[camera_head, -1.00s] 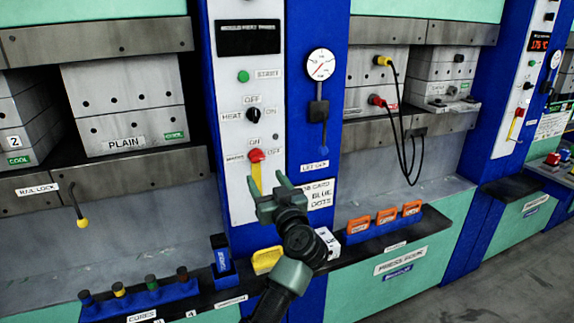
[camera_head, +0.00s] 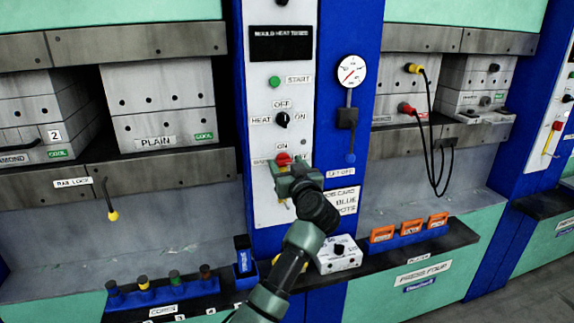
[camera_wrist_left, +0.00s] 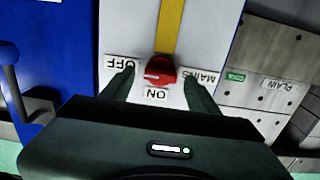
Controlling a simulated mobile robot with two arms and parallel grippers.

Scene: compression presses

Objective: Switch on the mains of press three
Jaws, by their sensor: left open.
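The red mains switch (camera_head: 283,159) sits low on the white control panel (camera_head: 264,209), with an ON label above it. It also shows in the left wrist view (camera_wrist_left: 162,72), upside down, between the ON, OFF and MAINS labels. A pale mark lies crosswise on its knob, and a yellow strip (camera_wrist_left: 172,25) runs away from it. My left gripper (camera_head: 290,172) is at the switch. In the left wrist view its open fingers (camera_wrist_left: 160,90) stand on either side of the red knob, with a gap on each side. My right gripper is not in view.
Above the switch are a black heat knob (camera_head: 282,119), a green start button (camera_head: 274,82) and a dark display (camera_head: 282,45). A gauge (camera_head: 351,71) and lever (camera_head: 347,118) are to the right. A white box with a knob (camera_head: 338,254) stands on the ledge below, near my arm.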

